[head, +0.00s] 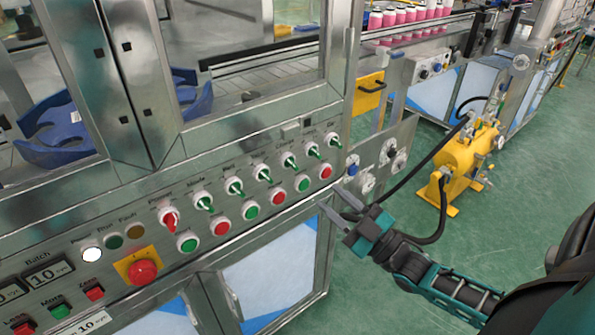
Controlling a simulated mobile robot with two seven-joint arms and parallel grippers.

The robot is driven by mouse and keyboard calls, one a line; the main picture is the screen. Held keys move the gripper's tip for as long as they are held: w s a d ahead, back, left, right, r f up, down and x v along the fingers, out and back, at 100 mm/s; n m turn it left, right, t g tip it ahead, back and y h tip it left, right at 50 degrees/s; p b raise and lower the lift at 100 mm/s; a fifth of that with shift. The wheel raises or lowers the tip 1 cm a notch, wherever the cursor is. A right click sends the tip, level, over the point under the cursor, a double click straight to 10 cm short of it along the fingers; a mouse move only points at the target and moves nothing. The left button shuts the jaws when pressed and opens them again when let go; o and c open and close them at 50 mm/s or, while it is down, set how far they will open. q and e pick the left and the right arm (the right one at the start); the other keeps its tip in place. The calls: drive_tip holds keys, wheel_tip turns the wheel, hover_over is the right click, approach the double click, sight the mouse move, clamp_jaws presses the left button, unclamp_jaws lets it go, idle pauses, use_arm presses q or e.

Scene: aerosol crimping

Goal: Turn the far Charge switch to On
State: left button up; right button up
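A row of rotary switches runs along the sloped steel control panel (130,235) of the machine. A red-handled switch (170,219) is at the near left end, and several green-handled ones follow toward the far right. The farthest green switch (333,141) is near the panel's right end, with another green switch (312,150) just left of it. My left gripper is not in view.
Red and green push buttons sit below the switches, including a far red button (325,172). A red emergency stop (142,271) is at lower left. A yellow pump unit (468,155) with black hoses stands on the green floor (410,185) at right.

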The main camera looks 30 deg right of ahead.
sight(296, 168)
drive_tip(key=x, duration=0.9)
drive_tip(key=shift+w+a, duration=0.1)
drive_tip(key=shift+w, duration=0.1)
clamp_jaws()
